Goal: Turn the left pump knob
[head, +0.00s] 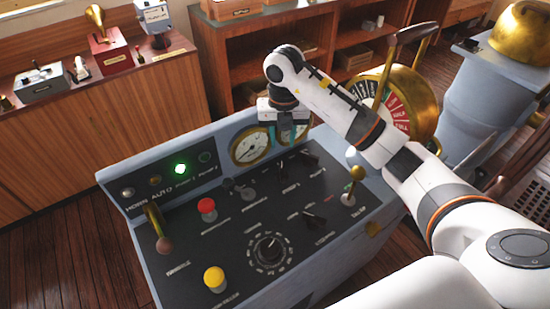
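The grey console has a dark sloping panel (235,245). Two small black knobs sit at its upper right, a left one (282,168) and a right one (310,157); their labels are too small to read surely, so I cannot confirm which is the pump knob. My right gripper (287,138) points down at the console's back edge, beside the gauges and above and behind the left black knob. Its fingers are apart with nothing seen between them, and it appears not to touch the knobs. My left gripper is out of view.
A green lamp (180,168) is lit on the upright strip. A brass lever (156,225), red button (207,206), yellow button (214,278), large dial (268,249), black switch (314,217) and brass-topped lever (353,184) crowd the panel. A brass telegraph (410,95) stands behind my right arm.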

